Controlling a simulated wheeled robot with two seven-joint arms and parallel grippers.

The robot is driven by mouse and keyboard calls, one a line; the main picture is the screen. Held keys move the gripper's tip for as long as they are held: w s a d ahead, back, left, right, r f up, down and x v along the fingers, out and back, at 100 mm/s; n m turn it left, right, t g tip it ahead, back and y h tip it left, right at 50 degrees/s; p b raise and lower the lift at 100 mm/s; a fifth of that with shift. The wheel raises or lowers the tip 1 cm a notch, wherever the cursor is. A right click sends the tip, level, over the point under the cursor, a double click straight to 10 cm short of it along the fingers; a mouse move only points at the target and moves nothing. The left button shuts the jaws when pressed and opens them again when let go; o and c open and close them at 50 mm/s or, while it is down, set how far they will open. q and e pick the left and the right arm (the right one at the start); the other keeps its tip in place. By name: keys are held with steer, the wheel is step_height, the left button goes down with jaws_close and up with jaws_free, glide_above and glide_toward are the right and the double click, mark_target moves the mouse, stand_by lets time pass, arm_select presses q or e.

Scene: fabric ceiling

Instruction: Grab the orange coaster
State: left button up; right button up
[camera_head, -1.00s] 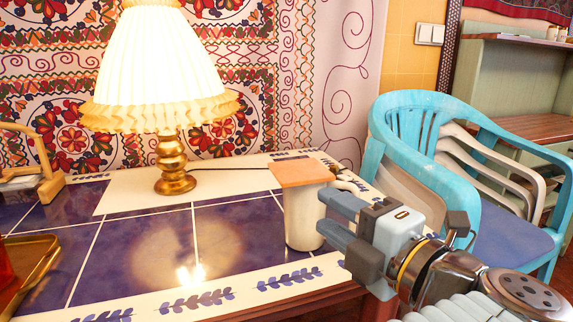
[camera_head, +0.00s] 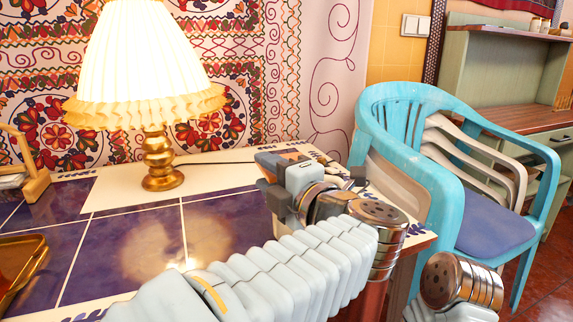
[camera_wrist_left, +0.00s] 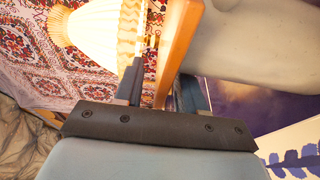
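The orange coaster (camera_wrist_left: 180,45) shows edge-on in the left wrist view, lying against the end of a white jar (camera_wrist_left: 262,40). My left gripper (camera_wrist_left: 162,78) is around the coaster's edge, one finger on each side. A gap shows between the left finger and the coaster, so the gripper looks open. In the head view my left gripper (camera_head: 268,175) is at the jar's place and hides the jar and most of the coaster; a sliver of the coaster (camera_head: 291,154) shows above it. My right gripper is out of view.
A lit lamp (camera_head: 145,65) stands on the blue-tiled table (camera_head: 120,235), left of the gripper. A golden tray (camera_head: 30,262) and a wooden stand (camera_head: 36,184) are at the left. The table's middle is clear.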

arm_select(q)
jaws_close()
steer(key=shift+r, duration=0.1)
